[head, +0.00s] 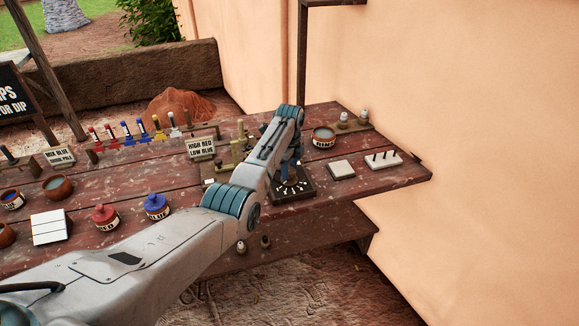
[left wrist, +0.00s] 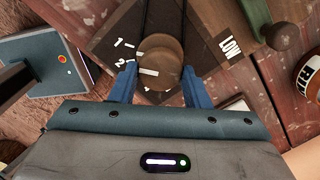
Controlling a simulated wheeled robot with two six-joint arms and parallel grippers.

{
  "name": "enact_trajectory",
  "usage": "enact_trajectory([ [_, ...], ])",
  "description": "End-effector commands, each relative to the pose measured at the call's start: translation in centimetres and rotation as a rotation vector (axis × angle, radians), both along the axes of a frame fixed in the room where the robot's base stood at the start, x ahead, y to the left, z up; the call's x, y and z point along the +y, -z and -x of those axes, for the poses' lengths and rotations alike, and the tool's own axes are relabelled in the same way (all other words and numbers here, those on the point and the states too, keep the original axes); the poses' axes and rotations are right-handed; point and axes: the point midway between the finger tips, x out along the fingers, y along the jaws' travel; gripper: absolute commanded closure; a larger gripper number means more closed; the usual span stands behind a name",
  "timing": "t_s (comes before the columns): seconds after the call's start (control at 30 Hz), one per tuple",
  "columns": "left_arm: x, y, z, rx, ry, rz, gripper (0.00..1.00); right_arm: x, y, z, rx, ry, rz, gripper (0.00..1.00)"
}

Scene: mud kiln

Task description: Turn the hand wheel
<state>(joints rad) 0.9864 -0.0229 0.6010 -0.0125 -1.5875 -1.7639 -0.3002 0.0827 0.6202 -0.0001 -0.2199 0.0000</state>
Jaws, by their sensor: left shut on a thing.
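The hand wheel is a round brown knob (left wrist: 161,58) with a pale mark on its face, seen from above in the left wrist view. In the head view the dial plate (head: 303,192) lies near the bench's front edge, with the knob partly hidden by my arm. My left gripper (left wrist: 160,75) has its blue fingers on either side of the knob and is shut on it. In the head view the left gripper (head: 290,170) points down at the dial. My right gripper is not in view.
A labelled bowl (head: 323,138), a white tile (head: 341,169) and a pegged block (head: 383,160) are to the right.

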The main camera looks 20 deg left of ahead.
Motion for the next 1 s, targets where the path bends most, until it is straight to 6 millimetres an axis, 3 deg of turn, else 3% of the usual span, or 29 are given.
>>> enact_trajectory([
  [1.0, 0.1, -0.2, -0.2, -0.001, -0.919, 0.0, 0.8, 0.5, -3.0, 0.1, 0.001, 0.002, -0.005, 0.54],
])
